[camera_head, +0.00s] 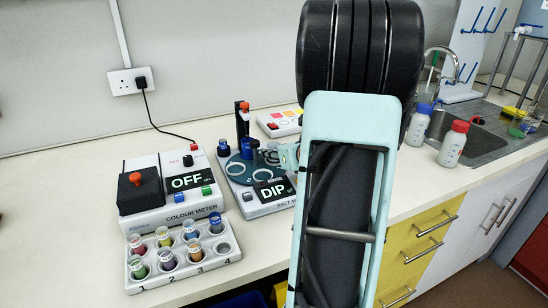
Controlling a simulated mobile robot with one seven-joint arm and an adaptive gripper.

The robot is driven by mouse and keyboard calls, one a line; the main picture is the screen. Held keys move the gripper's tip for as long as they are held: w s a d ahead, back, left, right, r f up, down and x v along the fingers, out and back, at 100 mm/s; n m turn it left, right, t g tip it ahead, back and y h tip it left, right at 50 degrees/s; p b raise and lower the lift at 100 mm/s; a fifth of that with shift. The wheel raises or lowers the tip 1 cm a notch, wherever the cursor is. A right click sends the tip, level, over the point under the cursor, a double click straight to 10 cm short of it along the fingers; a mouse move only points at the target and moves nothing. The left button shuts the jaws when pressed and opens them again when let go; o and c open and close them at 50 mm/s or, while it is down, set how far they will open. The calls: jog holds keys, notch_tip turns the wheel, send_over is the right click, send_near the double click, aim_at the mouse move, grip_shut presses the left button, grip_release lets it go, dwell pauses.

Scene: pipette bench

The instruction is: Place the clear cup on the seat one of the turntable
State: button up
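The turntable (243,173) is a dark teal disc with pale ring-shaped seats, on a white unit whose display reads DIP. A dark post with an orange top stands at its back. The seat numbers are too small to read. My gripper (286,156) is at the right edge of the turntable, low over it, and is largely hidden behind my own arm. A small pale, see-through shape, perhaps the clear cup (271,157), shows at its tip. I cannot tell whether the fingers are closed on it.
Left of the turntable stands a colour meter (150,215) reading OFF. In front of it, a white rack (150,285) holds several coloured vials and has an empty hole at right. Bottles (453,144) and a sink (485,141) are at right.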

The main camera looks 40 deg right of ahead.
jog(key=shift+f+b, duration=0.35)
jog(key=shift+f, duration=0.05)
jog(key=shift+f, duration=0.1)
jog(key=o, duration=1.1)
jog(key=shift+s+r+p, duration=0.1)
jog(key=shift+r+p, duration=0.6)
jog(key=p+v, duration=0.1)
jog(key=v, duration=1)
jog(key=shift+s, duration=0.35)
